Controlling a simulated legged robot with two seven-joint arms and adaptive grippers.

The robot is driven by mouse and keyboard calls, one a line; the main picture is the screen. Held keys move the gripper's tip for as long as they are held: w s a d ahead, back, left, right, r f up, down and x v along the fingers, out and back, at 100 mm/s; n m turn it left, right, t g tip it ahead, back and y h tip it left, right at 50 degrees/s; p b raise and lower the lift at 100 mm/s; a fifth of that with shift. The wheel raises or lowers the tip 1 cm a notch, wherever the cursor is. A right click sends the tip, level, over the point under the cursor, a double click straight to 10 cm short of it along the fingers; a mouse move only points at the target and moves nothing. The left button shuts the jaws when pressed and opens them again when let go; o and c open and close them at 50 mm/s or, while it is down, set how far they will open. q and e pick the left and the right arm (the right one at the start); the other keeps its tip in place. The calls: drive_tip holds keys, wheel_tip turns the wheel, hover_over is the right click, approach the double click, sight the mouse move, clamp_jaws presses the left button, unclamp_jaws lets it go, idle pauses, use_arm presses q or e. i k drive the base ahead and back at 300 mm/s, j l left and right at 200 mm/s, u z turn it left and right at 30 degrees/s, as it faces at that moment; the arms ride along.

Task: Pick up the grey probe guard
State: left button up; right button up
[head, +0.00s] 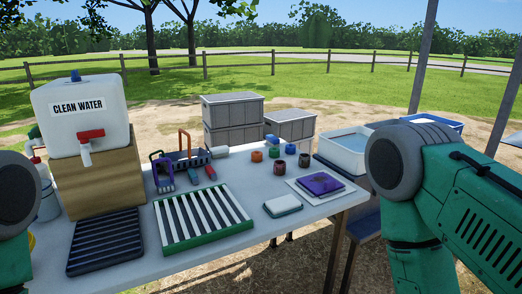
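I cannot pick out the grey probe guard with certainty. Several small round pieces stand together toward the back right of the white table (235,262): an orange one (257,156), a green one (274,152), a blue one (272,141), and two dark ones, one in front (280,170) and one to the right (304,160). A pale grey-white piece (219,151) lies left of them by a dark caddy (187,160). Green and grey links of my arms show at the left and right edges. Neither gripper is in view.
A clean water tank (115,110) stands on a wooden block (95,180) at left. A black ribbed mat (105,240), a striped rack (200,215), a white pad (282,206) and a purple item (320,184) lie in front. Grey crates (233,112) and a water basin (345,148) stand beyond.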

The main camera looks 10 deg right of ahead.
sight(304, 158)
drive_tip(key=z, duration=1.45)
drive_tip(key=i+l+u, duration=0.1)
drive_tip(key=i+u, duration=0.2)
drive_tip(key=i, duration=0.6)
